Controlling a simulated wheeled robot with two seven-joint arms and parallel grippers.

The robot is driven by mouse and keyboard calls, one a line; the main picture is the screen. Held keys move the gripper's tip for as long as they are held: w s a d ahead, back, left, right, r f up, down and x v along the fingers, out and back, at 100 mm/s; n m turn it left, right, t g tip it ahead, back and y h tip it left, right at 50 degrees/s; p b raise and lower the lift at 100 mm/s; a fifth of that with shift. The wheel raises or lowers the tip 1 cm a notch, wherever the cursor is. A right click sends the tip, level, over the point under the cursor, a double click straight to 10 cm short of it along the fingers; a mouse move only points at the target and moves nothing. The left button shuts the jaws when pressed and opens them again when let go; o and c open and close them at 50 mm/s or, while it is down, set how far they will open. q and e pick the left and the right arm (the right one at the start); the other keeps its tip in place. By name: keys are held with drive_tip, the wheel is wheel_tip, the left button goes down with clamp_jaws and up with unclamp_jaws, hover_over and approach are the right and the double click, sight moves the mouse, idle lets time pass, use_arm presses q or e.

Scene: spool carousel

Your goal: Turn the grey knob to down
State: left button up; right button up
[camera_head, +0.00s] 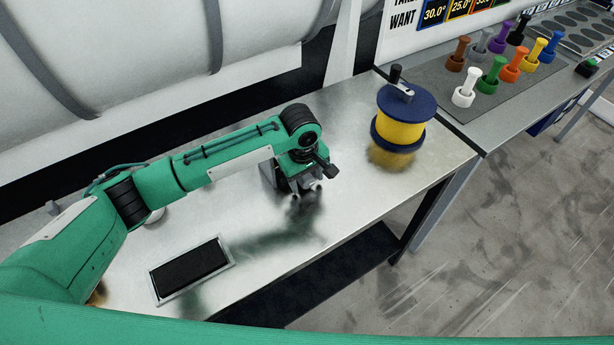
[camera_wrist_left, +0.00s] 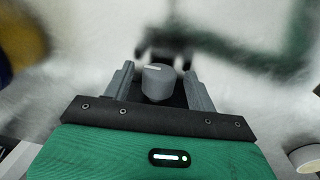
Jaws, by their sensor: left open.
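The grey knob (camera_wrist_left: 158,84) shows in the left wrist view as a short grey cylinder with a white line on its face, lying roughly across the picture. My left gripper (camera_head: 303,188) points down over the metal table in the head view. Its two grey fingers stand open on either side of the knob in the left wrist view. I cannot tell whether either finger touches it. In the head view the knob is hidden by the gripper and wrist. My right gripper is not in view.
A yellow spool with blue flanges (camera_head: 401,133) and a crank stands right of the gripper. A black framed panel (camera_head: 190,268) lies at the table's front left. Several coloured pegs stand on a grey mat (camera_head: 447,93) at the back right. Bare table lies between gripper and spool.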

use_arm(q)
drive_tip(key=c, duration=1)
drive_tip(key=shift+s+t+h+p, duration=0.15)
drive_tip(key=shift+t+h+p, duration=0.15)
drive_tip(key=shift+h+p, duration=0.35)
drive_tip(key=shift+a+f+t+h+p, duration=0.1)
drive_tip(key=shift+t+h+p, duration=0.45)
drive_tip(key=shift+p, duration=0.1)
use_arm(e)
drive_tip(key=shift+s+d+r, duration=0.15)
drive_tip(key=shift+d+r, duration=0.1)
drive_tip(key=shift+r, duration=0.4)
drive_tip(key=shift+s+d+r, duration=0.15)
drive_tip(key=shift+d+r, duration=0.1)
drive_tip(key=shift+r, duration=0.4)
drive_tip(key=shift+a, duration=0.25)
use_arm(q)
drive_tip(key=o, duration=1)
